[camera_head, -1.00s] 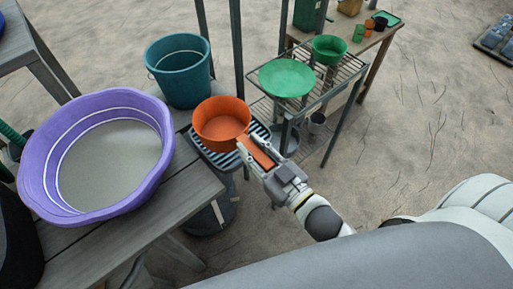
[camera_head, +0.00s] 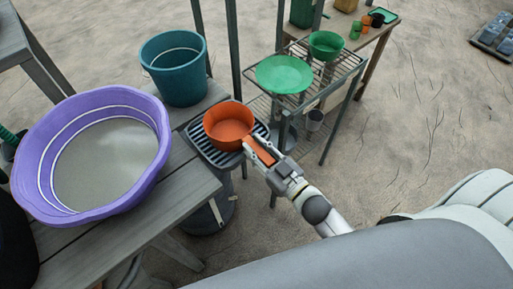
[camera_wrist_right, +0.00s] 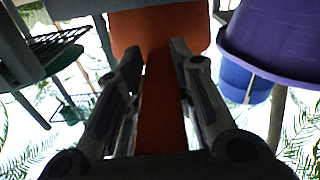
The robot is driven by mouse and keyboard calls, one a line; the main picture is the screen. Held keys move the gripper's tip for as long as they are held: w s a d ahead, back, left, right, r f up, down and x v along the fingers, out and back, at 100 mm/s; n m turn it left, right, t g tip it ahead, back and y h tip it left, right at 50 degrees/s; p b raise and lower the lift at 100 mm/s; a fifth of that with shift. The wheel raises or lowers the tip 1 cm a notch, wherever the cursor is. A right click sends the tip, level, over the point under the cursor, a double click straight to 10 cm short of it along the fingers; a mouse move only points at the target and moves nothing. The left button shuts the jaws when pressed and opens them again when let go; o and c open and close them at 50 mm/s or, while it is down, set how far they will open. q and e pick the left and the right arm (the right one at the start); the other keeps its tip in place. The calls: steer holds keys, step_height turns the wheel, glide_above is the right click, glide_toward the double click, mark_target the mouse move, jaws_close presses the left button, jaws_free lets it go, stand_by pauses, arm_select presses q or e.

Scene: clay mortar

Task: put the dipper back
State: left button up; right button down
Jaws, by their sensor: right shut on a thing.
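The dipper is an orange round cup (camera_head: 229,124) with a flat orange handle (camera_head: 259,151). My right gripper (camera_head: 257,152) is shut on the handle. In the right wrist view the orange handle (camera_wrist_right: 161,105) runs between the two fingers, and the cup (camera_wrist_right: 160,28) shows beyond them. In the head view the cup appears over a dark slatted rack (camera_head: 203,147); I cannot tell whether it touches the rack. My left gripper is not in view.
A purple basin (camera_head: 55,195) of greyish contents stands on the grey wooden table (camera_head: 178,202) at left. A teal bucket (camera_head: 176,70) stands behind the rack. A wire shelf with a green plate (camera_head: 284,75) and a green bowl (camera_head: 326,45) is to the right. Sandy ground lies beyond.

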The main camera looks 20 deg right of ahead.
steer(key=c, duration=1.2)
jaws_free()
steer(key=shift+f, duration=0.1)
steer(key=b+v, duration=0.1)
steer(key=v, duration=1.1)
